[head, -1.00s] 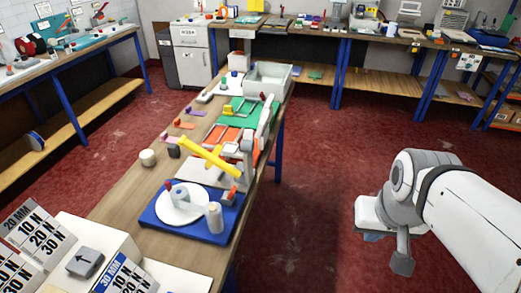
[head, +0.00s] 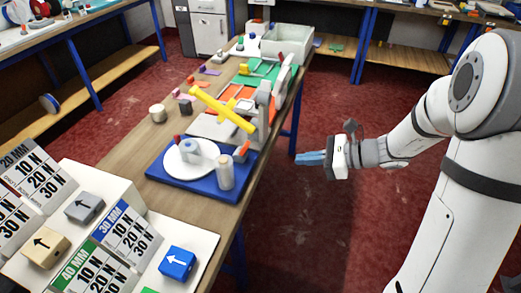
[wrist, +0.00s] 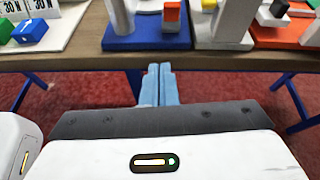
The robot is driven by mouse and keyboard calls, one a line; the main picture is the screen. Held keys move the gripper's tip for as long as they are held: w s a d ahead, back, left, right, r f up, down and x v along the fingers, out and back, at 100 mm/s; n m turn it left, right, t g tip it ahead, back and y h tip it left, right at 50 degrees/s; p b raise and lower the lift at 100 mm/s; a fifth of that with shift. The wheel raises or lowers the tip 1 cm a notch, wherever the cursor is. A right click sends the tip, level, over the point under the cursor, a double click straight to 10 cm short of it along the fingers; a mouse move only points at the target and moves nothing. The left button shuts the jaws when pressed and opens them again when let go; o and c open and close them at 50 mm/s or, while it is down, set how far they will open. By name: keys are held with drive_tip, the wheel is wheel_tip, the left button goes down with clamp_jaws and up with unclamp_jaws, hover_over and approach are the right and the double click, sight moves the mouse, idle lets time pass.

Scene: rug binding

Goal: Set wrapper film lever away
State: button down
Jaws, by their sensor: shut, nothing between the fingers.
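A blue base (head: 166,180) on the wooden table carries a white round plate (head: 180,172), a pale upright roll (head: 225,172) and a small lever-like part with an orange top (head: 241,149) at its right edge. This blue base (wrist: 125,42) and orange-topped part (wrist: 172,12) also show at the top of the wrist view. I cannot tell for sure that this part is the film lever. My gripper (head: 298,158) is right of the table, apart from everything, with its blue fingers pointing left toward it. In the wrist view the fingers (wrist: 160,68) are together and empty, short of the table edge.
Orange and green boards and a grey bin (head: 287,42) lie farther back. The red floor beside the table is clear.

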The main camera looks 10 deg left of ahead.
drive_tip(key=shift+w+a+f+m+t+y, duration=0.1)
drive_tip(key=shift+w+f+m+t+y, duration=0.25)
drive_tip(key=shift+w+m, duration=0.3)
drive_tip(key=shift+f, duration=0.1)
approach(244, 150)
drive_tip(key=w+a+f, duration=0.2)
drive_tip(key=a+f, duration=0.2)
drive_tip(key=shift+s+a+r+p, duration=0.1)
drive_tip(key=shift+a+p, duration=0.1)
drive_tip(key=shift+a, duration=0.15)
drive_tip(key=shift+s+a+r+p, duration=0.1)
drive_tip(key=shift+a+r+p, duration=0.1)
drive_tip(key=shift+a, duration=0.15)
